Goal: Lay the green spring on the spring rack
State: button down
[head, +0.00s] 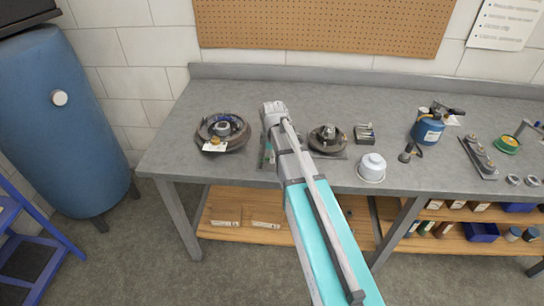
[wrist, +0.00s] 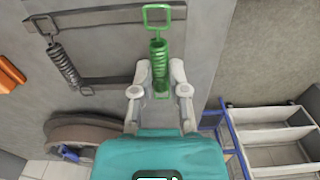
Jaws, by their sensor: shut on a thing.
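The green spring (wrist: 158,48) has a square wire loop at its far end and a coiled middle. In the wrist view my gripper (wrist: 160,70) is shut on its near part, with a finger on each side. The spring rack (wrist: 115,17) looks like a dark flat frame on the bench. A grey spring (wrist: 63,62) lies across its left part. The green spring is over the rack's right end; I cannot tell whether it touches.
A brake drum assembly (head: 222,131) sits left of my arm on the grey bench (head: 170,150). Another round assembly (head: 327,138), a white pot (head: 372,167) and a blue torch canister (head: 428,130) stand to the right. An orange thing (wrist: 10,73) lies at the wrist view's left edge.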

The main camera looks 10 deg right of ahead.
jog(key=shift+f+b, duration=0.4)
jog(key=shift+b, duration=0.05)
dwell(1.5)
dwell(0.3)
jog(key=c, duration=0.6)
grip_release()
jog(key=shift+o, duration=0.2)
jog(key=c, duration=0.3)
jog(key=shift+r, duration=0.15)
jog(key=shift+r+p, duration=3.4)
jog(key=shift+p, duration=0.15)
